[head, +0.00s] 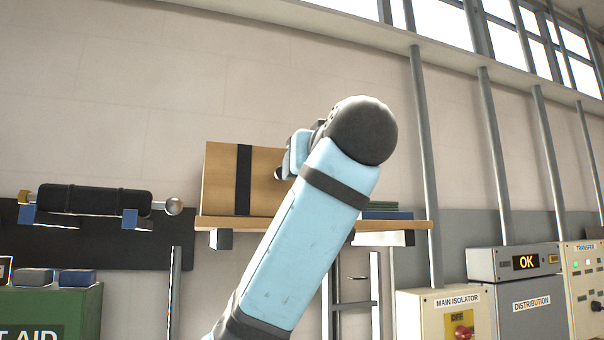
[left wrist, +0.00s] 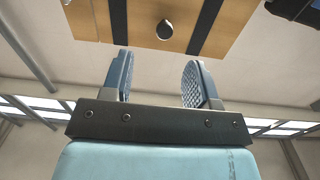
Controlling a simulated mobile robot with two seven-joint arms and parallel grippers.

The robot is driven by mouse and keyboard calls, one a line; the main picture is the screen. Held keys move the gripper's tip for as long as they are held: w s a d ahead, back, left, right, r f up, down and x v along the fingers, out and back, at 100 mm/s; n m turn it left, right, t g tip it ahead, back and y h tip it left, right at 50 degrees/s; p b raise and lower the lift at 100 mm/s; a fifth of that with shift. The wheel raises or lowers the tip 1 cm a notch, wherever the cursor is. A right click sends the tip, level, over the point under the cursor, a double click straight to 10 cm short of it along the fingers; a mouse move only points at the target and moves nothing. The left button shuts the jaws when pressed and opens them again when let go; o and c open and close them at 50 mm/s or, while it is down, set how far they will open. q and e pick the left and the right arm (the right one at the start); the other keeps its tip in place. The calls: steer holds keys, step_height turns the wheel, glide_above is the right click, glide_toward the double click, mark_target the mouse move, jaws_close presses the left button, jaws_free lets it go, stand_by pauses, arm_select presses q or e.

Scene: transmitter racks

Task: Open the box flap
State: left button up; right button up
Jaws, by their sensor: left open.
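The wooden box (head: 222,180) with a black strap stands on a wooden shelf, its right part hidden behind my left arm. In the left wrist view its wooden face (left wrist: 220,20) shows at the top, with two black straps and a dark round knob (left wrist: 164,30) between them. I cannot tell the flap's edges; no gap shows in the face. My left gripper (left wrist: 157,68) is open and empty, fingers pointing toward the face, with the knob beyond and roughly between the fingertips. In the head view this gripper (head: 286,165) is mostly hidden by its own wrist. My right gripper is not in view.
The shelf (head: 270,223) also carries blue and green flat items (head: 388,212) at right. A black cylinder (head: 95,200) rests on a wall rack at left, above a green first-aid box (head: 60,310). Electrical cabinets (head: 520,300) stand at lower right.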

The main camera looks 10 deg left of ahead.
mark_target(274, 180)
arm_select(q)
steer(key=shift+n, duration=0.3)
steer(key=p+x, duration=0.1)
steer(key=x, duration=0.3)
steer(key=r+p+x, duration=0.1)
steer(key=p+x, duration=0.1)
steer(key=x, duration=0.2)
steer(key=a+r+p+x, duration=0.1)
steer(key=p+x, duration=0.1)
steer(key=x, duration=0.2)
steer(key=shift+s+a, duration=0.1)
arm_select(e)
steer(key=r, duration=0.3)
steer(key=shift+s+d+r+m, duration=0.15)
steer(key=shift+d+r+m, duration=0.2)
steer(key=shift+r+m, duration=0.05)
arm_select(q)
steer(key=c, duration=1)
jaws_close()
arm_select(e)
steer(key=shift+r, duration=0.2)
